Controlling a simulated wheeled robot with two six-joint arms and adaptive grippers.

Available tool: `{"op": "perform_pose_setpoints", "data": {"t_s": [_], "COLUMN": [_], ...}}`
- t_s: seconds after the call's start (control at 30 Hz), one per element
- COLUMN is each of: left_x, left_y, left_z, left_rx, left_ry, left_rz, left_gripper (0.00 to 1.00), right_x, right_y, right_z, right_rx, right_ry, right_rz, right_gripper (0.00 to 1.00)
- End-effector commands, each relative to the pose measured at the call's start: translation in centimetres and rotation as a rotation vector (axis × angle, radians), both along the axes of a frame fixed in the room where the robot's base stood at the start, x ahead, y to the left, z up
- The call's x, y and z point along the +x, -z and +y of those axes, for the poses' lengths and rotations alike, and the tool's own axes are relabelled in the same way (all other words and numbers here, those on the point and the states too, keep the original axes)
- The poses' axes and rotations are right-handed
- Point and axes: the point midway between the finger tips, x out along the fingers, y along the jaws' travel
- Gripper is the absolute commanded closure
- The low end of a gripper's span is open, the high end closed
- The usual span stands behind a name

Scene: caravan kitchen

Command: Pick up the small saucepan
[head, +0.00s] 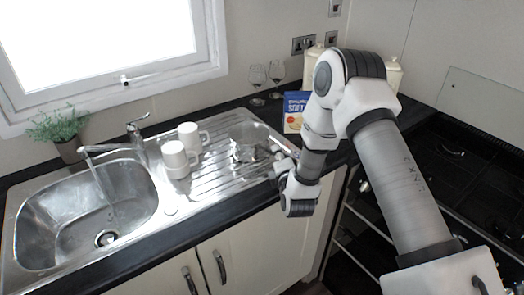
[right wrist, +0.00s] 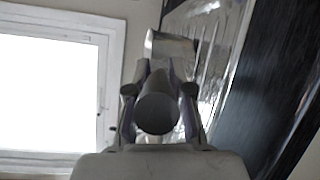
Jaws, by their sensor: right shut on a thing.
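The small saucepan (head: 250,132) is shiny metal and shows at the right end of the sink's ribbed draining board in the head view. I cannot tell whether its base touches the board. My right gripper (head: 278,165) is beside it, at the board's front right. In the right wrist view, the pan's metal bowl (right wrist: 173,47) is beyond the fingers. My right gripper (right wrist: 157,85) is shut on the pan's handle, whose round end (right wrist: 157,112) faces the camera between the fingers. My left gripper is not in view.
White mugs (head: 175,158) stand on the draining board (head: 205,183), left of the saucepan. Wine glasses (head: 257,80) and a blue box (head: 294,108) stand behind it. The sink bowl (head: 60,215) and tap (head: 135,130) are at left, the dark hob (head: 460,160) at right.

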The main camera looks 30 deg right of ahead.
Motion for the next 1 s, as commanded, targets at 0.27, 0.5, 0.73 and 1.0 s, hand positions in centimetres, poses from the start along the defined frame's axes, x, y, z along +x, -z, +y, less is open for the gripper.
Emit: {"op": "perform_pose_setpoints", "data": {"t_s": [0.27, 0.5, 0.73, 1.0], "left_x": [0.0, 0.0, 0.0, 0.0], "left_y": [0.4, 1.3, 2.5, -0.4], "left_z": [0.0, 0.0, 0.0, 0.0], "left_rx": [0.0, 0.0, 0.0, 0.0], "left_ry": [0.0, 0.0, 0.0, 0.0], "left_rz": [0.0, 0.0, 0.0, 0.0], "left_gripper": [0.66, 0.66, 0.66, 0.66], "right_x": [0.0, -1.3, -6.2, -10.9], "right_y": [-1.4, -3.4, -3.8, -5.7], "right_z": [0.0, 0.6, 2.6, 4.5], "right_rx": [0.001, 0.001, 0.0, -0.003], "right_ry": [0.001, 0.0, -0.002, 0.002], "right_rz": [-0.004, 0.002, 0.002, 0.007], "right_gripper": [1.0, 1.0, 1.0, 1.0]}}
